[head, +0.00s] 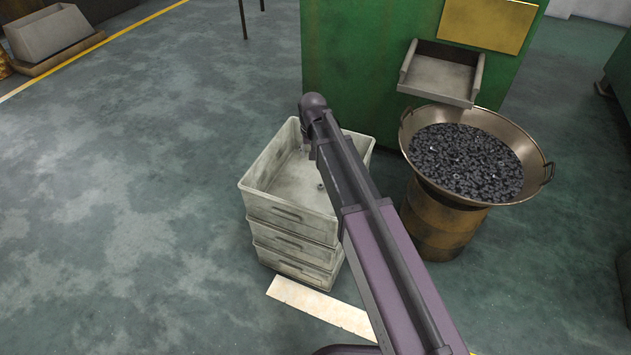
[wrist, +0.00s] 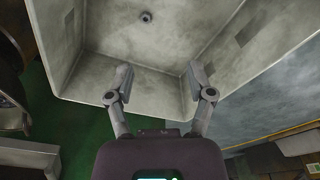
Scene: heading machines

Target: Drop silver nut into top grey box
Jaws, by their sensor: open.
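A wide metal pan (head: 408,135) full of dark nuts stands on a rusty drum (head: 437,225) right of the boxes. The green machine (head: 350,65) with a metal chute (head: 440,75) stands behind. A pale strip (head: 320,306) lies in front.

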